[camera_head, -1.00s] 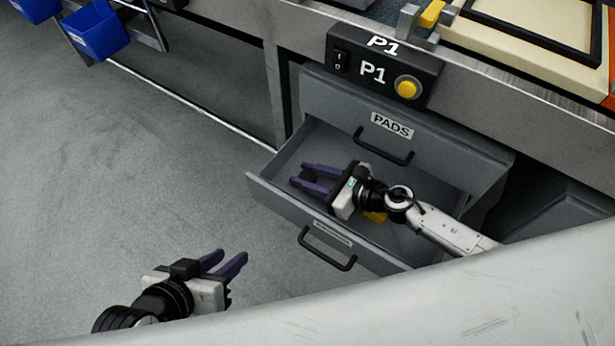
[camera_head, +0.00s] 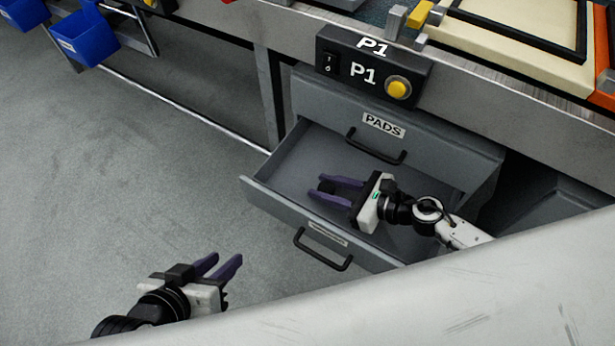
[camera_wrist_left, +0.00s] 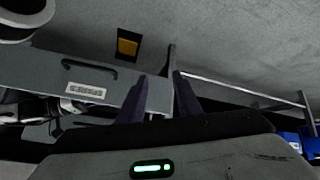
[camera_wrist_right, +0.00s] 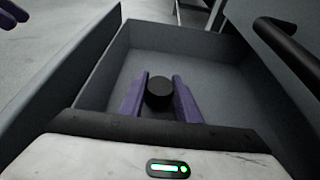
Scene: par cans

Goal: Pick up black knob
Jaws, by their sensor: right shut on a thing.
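The black knob (camera_wrist_right: 159,92) is a short round cylinder between the purple fingers of my right gripper (camera_wrist_right: 160,97). In the head view the knob (camera_head: 326,186) shows as a dark piece near the fingertips. My right gripper (camera_head: 334,189) is shut on it, inside the open grey drawer (camera_head: 290,160). Whether the knob touches the drawer floor is hard to tell. My left gripper (camera_head: 219,266) is open and empty, outside the drawer at lower left. Its two purple fingers also show apart in the left wrist view (camera_wrist_left: 160,90).
The drawer's front has a black handle (camera_head: 322,250). Above is a closed drawer labelled PADS (camera_head: 383,125), with a P1 switch box (camera_head: 373,72) on the bench edge. Blue bins (camera_head: 83,38) hang at upper left. The floor at left is clear.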

